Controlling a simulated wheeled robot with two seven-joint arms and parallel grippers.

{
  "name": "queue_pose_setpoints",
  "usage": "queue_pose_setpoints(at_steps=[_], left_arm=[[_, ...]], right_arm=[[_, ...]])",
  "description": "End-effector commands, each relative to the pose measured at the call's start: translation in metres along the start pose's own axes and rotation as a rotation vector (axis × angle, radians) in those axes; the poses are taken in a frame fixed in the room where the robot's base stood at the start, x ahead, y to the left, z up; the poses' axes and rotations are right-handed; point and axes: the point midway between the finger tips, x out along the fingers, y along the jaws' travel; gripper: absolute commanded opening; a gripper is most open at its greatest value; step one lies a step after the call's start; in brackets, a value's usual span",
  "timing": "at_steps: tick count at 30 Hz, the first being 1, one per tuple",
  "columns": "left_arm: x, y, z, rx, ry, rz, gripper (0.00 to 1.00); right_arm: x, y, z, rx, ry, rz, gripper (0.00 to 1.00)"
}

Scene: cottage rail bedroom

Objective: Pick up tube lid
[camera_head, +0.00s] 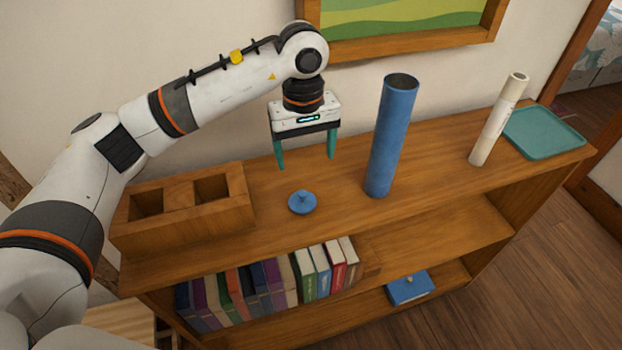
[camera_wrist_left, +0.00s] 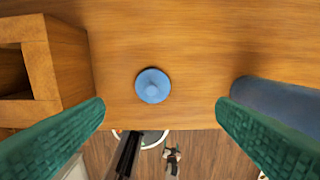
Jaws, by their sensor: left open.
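The blue tube lid (camera_head: 302,202), a round disc with a small knob, lies on the wooden shelf top near its front edge. It also shows in the left wrist view (camera_wrist_left: 152,86), between the two fingers and slightly left of the middle. My left gripper (camera_head: 308,164) is open and empty, above the shelf and a little behind the lid, pointing down. The blue tube (camera_head: 391,135) stands upright to the right of the lid, its top open. Its side shows at the right of the left wrist view (camera_wrist_left: 283,105). My right gripper is not in view.
A wooden box with two compartments (camera_head: 185,228) stands left of the lid. A white roll (camera_head: 499,120) stands upright farther right, beside a teal tray (camera_head: 545,131). Books (camera_head: 270,287) and a blue box (camera_head: 408,289) are on lower shelves. A picture frame hangs behind.

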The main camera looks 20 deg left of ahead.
Motion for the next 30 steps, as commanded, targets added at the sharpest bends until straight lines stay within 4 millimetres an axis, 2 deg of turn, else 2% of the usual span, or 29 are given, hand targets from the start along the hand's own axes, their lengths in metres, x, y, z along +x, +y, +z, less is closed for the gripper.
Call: queue_pose_setpoints(at_steps=[2,4,9,13,16,23,27,30], left_arm=[[0.004,0.004,0.003,0.001,-0.011,0.019,0.8],[0.014,0.005,0.003,0.002,-0.01,0.023,0.8],[0.044,0.005,0.002,0.001,-0.008,0.02,0.8],[0.06,0.004,0.003,0.002,-0.009,0.017,0.8],[0.066,0.004,0.003,0.002,-0.008,0.016,0.8],[0.093,0.007,0.002,0.0,-0.005,0.018,0.8],[0.112,0.006,0.003,0.002,-0.007,0.016,0.8],[0.117,0.006,0.004,0.002,-0.01,0.014,0.8]], right_arm=[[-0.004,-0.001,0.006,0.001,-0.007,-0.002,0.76],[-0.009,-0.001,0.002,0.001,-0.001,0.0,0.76],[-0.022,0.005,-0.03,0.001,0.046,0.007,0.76],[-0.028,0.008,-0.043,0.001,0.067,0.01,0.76],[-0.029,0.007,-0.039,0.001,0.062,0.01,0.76],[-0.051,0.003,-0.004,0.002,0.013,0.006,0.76],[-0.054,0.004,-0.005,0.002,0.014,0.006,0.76],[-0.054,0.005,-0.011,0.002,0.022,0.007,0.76]])
